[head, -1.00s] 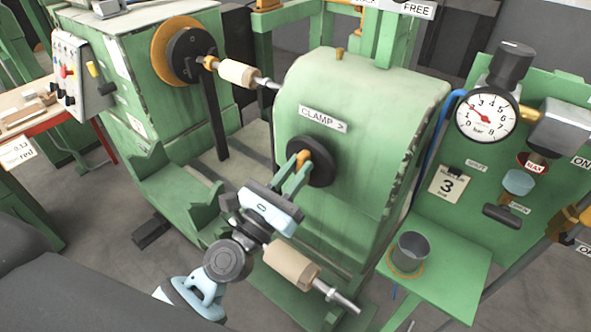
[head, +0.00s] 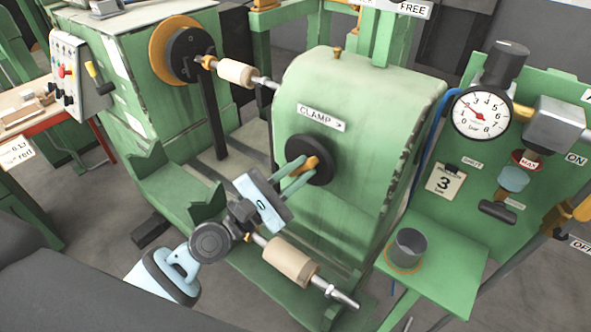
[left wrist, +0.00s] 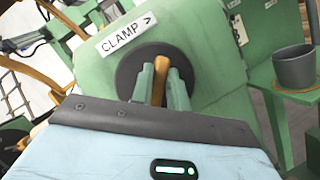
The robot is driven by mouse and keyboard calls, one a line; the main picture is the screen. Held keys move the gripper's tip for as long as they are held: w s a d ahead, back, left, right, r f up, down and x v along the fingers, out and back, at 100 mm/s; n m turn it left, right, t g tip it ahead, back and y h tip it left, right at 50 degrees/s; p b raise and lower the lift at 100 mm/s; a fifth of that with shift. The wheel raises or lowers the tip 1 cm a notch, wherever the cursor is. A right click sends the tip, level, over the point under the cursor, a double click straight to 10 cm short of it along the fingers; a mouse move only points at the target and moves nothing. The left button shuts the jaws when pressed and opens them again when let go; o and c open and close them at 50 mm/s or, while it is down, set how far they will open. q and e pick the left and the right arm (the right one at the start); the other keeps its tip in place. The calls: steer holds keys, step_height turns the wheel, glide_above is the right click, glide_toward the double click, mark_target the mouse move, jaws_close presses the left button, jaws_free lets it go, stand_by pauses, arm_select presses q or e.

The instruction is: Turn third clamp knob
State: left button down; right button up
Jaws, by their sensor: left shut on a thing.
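The clamp knob is a black disc (head: 322,172) with an orange handle bar (head: 312,163), on the front of the green housing below the "CLAMP >" label (head: 321,117). My left gripper (head: 304,167) is shut on the orange handle, with its green fingers on either side of it. In the left wrist view the handle (left wrist: 160,78) stands between the two fingers in front of the black disc (left wrist: 143,70). Part of the handle is hidden by the fingers. My right gripper is not in view.
A wooden roller on a metal shaft (head: 291,262) lies just below my left gripper. A grey cup (head: 408,247) stands on the green shelf (head: 447,262) at right. A pressure gauge (head: 482,114) and valves are on the right panel.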

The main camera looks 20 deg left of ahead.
arm_select(q)
steer(key=m+g+p, duration=0.1)
steer(key=m, duration=0.3)
steer(key=shift+d+m+g, duration=0.1)
steer(key=shift+m+g, duration=0.2)
steer(key=shift+g, duration=0.1)
steer(key=m+g, duration=0.1)
steer(key=m, duration=0.3)
steer(key=shift+f+m+g, duration=0.35)
steer(key=shift+m+g, duration=0.05)
steer(key=shift+w+a+f+m+g+y, duration=0.1)
steer(key=shift+f+m+g+y, duration=0.15)
steer(key=shift+m+y, duration=1.25)
steer(key=shift+s+a+f+m+g+y, duration=0.15)
steer(key=shift+m+y, duration=0.35)
steer(key=shift+m, duration=1.85)
steer(key=shift+w+f+m+g+y, duration=0.15)
steer(key=shift+m+g+y, duration=0.15)
steer(key=shift+m+y, duration=1.2)
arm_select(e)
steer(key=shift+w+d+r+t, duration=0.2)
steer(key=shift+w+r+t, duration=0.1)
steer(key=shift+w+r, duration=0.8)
arm_select(q)
steer(key=shift+m+h, duration=0.5)
steer(key=shift+m, duration=0.05)
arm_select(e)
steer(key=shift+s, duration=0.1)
